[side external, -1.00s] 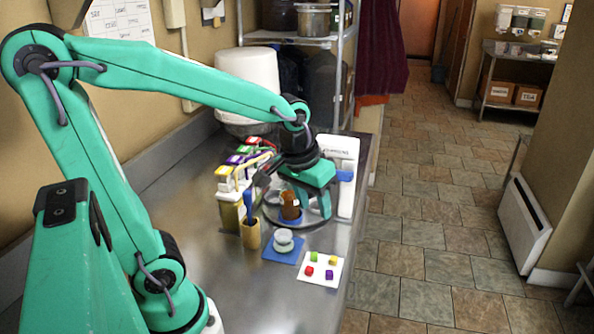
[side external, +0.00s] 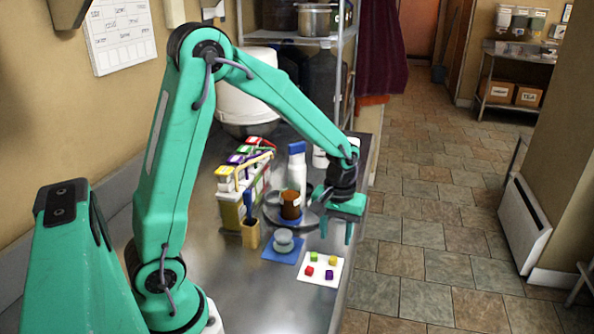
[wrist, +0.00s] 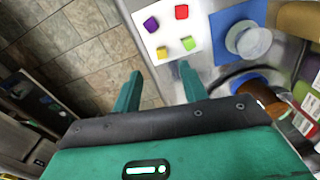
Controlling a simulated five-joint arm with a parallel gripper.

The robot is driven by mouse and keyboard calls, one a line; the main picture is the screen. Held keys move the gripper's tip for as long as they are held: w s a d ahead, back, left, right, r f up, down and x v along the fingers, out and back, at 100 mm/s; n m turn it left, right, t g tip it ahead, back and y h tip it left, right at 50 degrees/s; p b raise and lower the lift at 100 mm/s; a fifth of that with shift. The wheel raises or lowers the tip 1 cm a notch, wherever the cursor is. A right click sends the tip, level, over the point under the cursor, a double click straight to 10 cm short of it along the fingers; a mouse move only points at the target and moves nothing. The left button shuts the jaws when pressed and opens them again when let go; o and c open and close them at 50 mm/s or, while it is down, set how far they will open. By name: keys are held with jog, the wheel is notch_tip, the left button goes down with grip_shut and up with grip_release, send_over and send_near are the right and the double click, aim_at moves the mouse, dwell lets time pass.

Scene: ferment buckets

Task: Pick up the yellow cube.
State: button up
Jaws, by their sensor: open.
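The yellow cube (side external: 333,260) sits at the far right corner of a small white card (side external: 319,280) on the steel table. Green (side external: 314,256), red (side external: 309,271) and purple (side external: 329,274) cubes share the card, apart from one another. My gripper (side external: 336,229) is open and empty, above and behind the yellow cube, fingers pointing down. In the wrist view, the yellow cube (wrist: 162,52) lies just beyond the fingertips of my gripper (wrist: 160,70), between their lines. The green cube (wrist: 189,43) is just right of it.
A grey-white round jar (side external: 284,240) stands on a blue mat (side external: 271,253) left of the card. An amber jar (side external: 291,206), a white bottle (side external: 297,170) and colored-top boxes (side external: 235,185) stand farther back. The table's right edge is close to the card.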

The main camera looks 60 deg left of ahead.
aim_at(333, 259)
jog(key=shift+s+f, duration=0.1)
jog(key=shift+f, duration=3.8)
jog(key=shift+c, duration=0.4)
grip_shut()
